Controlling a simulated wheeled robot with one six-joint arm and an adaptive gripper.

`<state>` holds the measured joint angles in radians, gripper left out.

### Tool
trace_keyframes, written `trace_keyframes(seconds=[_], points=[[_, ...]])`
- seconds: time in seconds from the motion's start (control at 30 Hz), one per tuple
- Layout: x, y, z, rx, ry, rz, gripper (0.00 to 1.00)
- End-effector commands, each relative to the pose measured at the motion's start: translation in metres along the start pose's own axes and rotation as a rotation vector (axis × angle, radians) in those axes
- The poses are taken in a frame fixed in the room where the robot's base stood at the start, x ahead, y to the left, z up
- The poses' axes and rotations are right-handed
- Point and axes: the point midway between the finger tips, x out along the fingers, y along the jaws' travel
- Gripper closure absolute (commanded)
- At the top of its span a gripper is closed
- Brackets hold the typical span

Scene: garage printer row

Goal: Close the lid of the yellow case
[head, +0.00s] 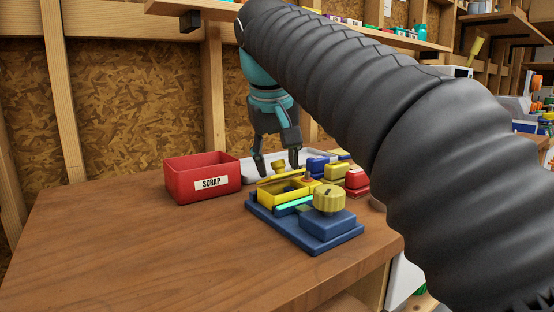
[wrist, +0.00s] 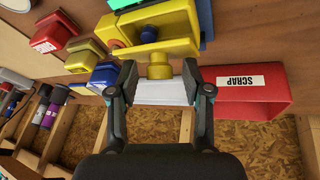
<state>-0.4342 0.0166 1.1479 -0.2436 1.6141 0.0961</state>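The yellow case (head: 270,204) sits on a blue base (head: 265,225) on the workbench, and its lid (head: 283,178) is raised at the back. A yellow knob (head: 278,168) sticks out from the lid. In the wrist view the knob (wrist: 159,68) lies between the fingertips (wrist: 159,68), with gaps on both sides. I cannot tell the lid's exact angle.
A yellow ribbed dial (head: 328,198) stands on the blue base at right. A red SCRAP bin (head: 202,180) is left of the gripper; a white tray (head: 315,156) is behind. Small red, yellow and blue cases (head: 357,178) crowd the right. The front left bench is clear.

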Motion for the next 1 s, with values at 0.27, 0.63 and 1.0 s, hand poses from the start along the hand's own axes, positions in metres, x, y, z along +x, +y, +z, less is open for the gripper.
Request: trace_keyframes(seconds=[0.27, 0.63, 1.0], points=[[0.0, 0.0, 0.0, 0.0, 0.0, 0.0, 1.0], [0.005, 0.0, 0.007, 0.025, 0.081, -0.022, 1.0], [0.012, 0.002, 0.022, 0.097, 0.309, -0.083, 1.0]])
